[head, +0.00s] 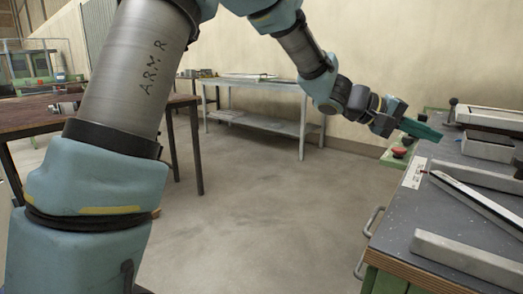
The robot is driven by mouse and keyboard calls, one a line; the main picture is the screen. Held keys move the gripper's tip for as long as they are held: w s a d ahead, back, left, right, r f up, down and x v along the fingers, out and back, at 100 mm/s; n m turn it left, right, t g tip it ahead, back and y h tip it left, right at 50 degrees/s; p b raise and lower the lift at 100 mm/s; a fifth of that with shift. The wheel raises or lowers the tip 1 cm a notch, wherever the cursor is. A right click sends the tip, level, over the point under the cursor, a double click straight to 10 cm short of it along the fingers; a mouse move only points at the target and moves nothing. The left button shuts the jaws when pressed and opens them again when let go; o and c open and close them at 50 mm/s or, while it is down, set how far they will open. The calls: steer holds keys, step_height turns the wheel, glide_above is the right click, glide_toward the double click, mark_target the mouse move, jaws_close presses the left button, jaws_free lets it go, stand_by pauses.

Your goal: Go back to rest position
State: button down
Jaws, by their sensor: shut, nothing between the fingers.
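My gripper (421,130) is at the end of my arm in the head view, at the right. Its teal fingers are shut and empty. They point right, above the far left corner of the grey-topped bench (400,228). My arm reaches across the top of the view from the left, with its upper link large in front. No object is held.
Metal profiles (470,262) and a clamp fixture (488,118) lie on the bench. A red button (398,152) is at its left edge, below my gripper. A grey metal table (262,84) stands at the back and a brown table (30,118) at the left. The floor between is clear.

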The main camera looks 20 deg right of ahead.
steer(key=w+a+f+n+t+y+b, duration=0.1)
steer(key=w+a+f+t+y, duration=0.1)
steer(key=w+a+f, duration=0.5)
steer(key=a+f+n+t+y+b, duration=0.1)
steer(key=a+f+y+b, duration=0.3)
steer(key=a, duration=0.8)
steer(key=w+a+f+n+t+y+p, duration=0.15)
steer(key=w+a+f, duration=0.25)
steer(key=a+f, duration=0.45)
steer(key=s+a+f+n+t+y+b, duration=0.1)
steer(key=a+f+y+b, duration=0.2)
steer(key=a, duration=1.1)
steer(key=s+a+f+n+t+y+b, duration=0.15)
steer(key=a+f, duration=0.25)
steer(key=a, duration=1)
step_height(320, 180, up, 26)
steer(key=m+p, duration=0.1)
steer(key=p, duration=2.5)
steer(key=shift+w+d+f+y, duration=0.2)
steer(key=shift+y, duration=0.2)
